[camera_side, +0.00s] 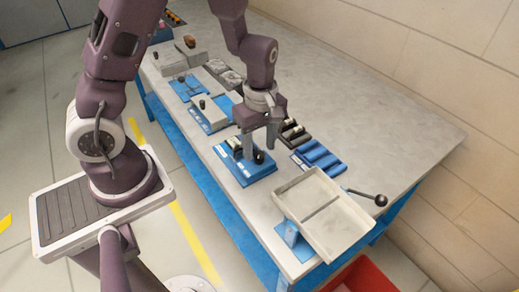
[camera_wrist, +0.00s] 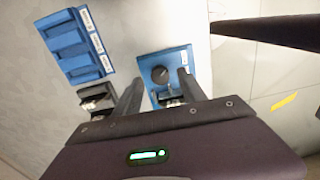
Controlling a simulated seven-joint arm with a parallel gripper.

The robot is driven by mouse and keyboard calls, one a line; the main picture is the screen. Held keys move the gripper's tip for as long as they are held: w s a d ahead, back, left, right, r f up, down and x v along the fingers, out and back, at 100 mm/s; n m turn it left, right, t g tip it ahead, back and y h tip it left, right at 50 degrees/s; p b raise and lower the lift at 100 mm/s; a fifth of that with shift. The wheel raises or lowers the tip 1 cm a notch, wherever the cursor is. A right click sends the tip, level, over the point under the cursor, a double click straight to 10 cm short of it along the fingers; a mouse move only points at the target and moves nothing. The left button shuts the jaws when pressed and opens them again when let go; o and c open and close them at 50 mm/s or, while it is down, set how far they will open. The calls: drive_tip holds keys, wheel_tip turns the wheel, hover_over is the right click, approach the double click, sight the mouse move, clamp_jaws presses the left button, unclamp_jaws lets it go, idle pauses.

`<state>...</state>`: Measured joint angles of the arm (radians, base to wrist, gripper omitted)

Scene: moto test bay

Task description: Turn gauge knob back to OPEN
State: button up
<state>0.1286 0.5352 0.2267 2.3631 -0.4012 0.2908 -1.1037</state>
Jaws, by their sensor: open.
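A round black knob (camera_wrist: 161,74) sits on a blue base plate (camera_wrist: 151,57) in the wrist view. The knob (camera_side: 258,157) and plate (camera_side: 262,174) also show in the side view, near the table's front edge. My gripper (camera_wrist: 158,80) is open, pointing down, with one finger to each side of the knob in the wrist picture. In the side view my gripper (camera_side: 259,145) is just above and behind the knob. I see no contact with it. The knob's pointer direction and any OPEN marking are too small to read.
A pale divided tray (camera_side: 345,225) stands to the right, beside a lever with a dark ball (camera_side: 381,200). A blue slotted holder (camera_side: 318,157) is behind the plate. A grey block (camera_side: 209,112) on another blue plate is to the left. The back right tabletop is clear.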

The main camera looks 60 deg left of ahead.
drive_tip(key=shift+f, duration=0.95)
drive_tip(key=shift+c, duration=0.4)
clamp_jaws()
